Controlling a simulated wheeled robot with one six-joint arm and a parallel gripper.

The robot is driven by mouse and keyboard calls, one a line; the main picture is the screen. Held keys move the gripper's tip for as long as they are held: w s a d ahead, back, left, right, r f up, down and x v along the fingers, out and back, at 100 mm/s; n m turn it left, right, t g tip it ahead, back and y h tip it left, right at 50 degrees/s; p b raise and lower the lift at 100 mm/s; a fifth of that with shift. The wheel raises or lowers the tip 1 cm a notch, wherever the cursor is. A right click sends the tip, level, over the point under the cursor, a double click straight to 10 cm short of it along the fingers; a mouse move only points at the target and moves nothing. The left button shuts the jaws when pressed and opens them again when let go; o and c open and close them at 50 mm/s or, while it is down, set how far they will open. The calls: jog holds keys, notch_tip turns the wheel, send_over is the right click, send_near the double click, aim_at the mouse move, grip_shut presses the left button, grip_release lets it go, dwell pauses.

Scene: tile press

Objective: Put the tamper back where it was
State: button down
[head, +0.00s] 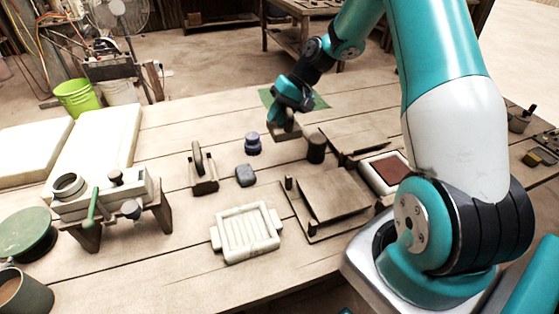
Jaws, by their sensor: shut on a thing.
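My gripper (288,118) is at the back middle of the table, pointing down, shut on a brown block-like thing that looks like the tamper (279,133). The tamper's top is mostly hidden by the gripper. Its base is close to the table boards; I cannot tell whether it touches them.
A dark cylinder (316,148) and a purple-blue stacked piece (253,144) stand near the gripper. Bare boards lie left of the gripper.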

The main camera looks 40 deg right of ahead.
notch_tip(320, 180, down, 14)
jog(key=shift+r+p, duration=0.1)
jog(key=shift+p, duration=0.2)
jog(key=c, duration=1)
grip_release()
jog(key=shift+s+f, duration=0.1)
jog(key=shift+f, duration=0.1)
